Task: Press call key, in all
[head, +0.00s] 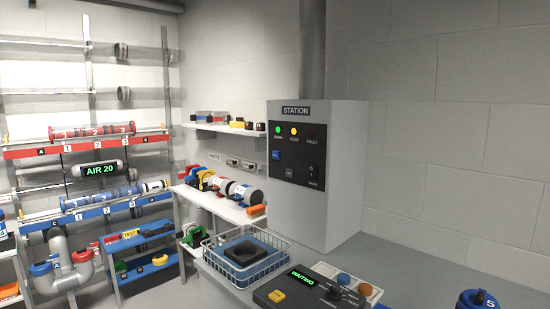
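A grey cabinet marked STATION (341,170) stands on the bench at the wall. A dark console (275,297) with a green display, which seems to read WAITING (302,274), is at the bottom edge, partly cut off. I cannot tell which key is the call key. Neither gripper is in view.
A wire basket (215,262) holding a dark square part stands left of the console. A blue canister (477,300) is at right. Racks of tubes (90,131) line the left.

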